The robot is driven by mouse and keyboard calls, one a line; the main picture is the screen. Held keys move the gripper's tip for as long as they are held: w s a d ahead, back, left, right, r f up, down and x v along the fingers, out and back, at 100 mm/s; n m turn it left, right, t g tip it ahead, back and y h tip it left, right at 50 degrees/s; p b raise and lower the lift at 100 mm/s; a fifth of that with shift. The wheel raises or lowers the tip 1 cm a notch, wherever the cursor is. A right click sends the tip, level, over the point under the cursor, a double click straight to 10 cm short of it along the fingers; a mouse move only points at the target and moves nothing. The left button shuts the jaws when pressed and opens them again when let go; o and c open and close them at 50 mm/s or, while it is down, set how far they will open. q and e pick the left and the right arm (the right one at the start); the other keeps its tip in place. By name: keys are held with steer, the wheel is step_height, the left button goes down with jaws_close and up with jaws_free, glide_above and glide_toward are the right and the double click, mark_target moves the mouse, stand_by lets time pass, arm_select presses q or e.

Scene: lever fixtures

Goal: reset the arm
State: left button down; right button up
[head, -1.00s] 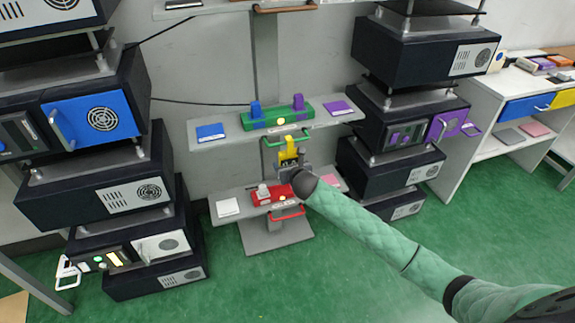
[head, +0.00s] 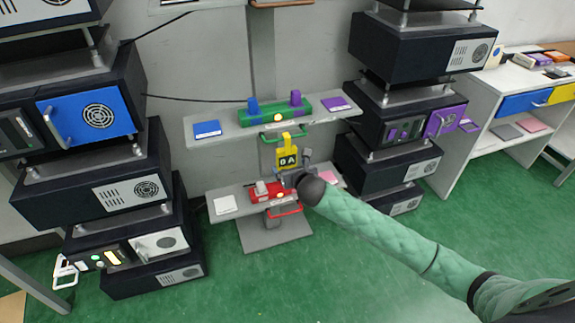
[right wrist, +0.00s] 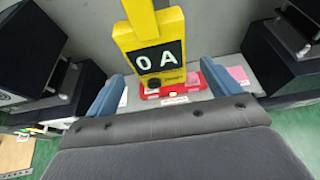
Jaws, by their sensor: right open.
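My right gripper (head: 293,168) is open in front of the stand, between its upper and lower shelves. A yellow meter (head: 287,155) with a "0 A" display is just above and beyond it. In the right wrist view, the meter (right wrist: 155,52) shows between the two blue-grey fingers (right wrist: 162,74), with gaps at its sides. A green lever box (head: 275,113) with a blue and a purple lever sits on the upper shelf. A red lever box (head: 266,197) sits on the lower shelf, partly hidden by my gripper. My left gripper is out of view.
Stacks of dark equipment stand left (head: 90,190) and right (head: 390,120) of the shelves. A purple door (head: 444,121) stands open on the right stack. A white desk (head: 470,110) is far right. The green floor (head: 270,285) in front is clear.

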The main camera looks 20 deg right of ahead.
steer(key=shift+s+r, duration=0.25)
steer(key=shift+s, duration=0.35)
steer(key=s+a+f+m+g+p, duration=0.1)
steer(key=s+a+f+m+g, duration=0.25)
steer(key=s+m, duration=0.55)
steer(key=s+a+f+m+g+p, duration=0.15)
steer(key=s+a+f+m, duration=0.25)
steer(key=s+m, duration=0.5)
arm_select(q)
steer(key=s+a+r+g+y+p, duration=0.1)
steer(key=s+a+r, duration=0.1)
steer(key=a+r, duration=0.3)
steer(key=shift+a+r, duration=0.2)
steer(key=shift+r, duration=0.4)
arm_select(e)
steer(key=s+a+m+g+y, duration=0.1)
steer(key=s+m+g, duration=0.5)
steer(key=s+m, duration=1)
steer(key=s+a, duration=0.1)
steer(key=s, duration=0.9)
steer(key=shift+s+f, duration=0.3)
steer(key=shift+f, duration=0.1)
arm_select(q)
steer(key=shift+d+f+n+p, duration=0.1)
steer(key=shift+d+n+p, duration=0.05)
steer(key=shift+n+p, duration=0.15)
arm_select(e)
steer(key=shift+a, duration=0.1)
steer(key=shift+w, duration=0.1)
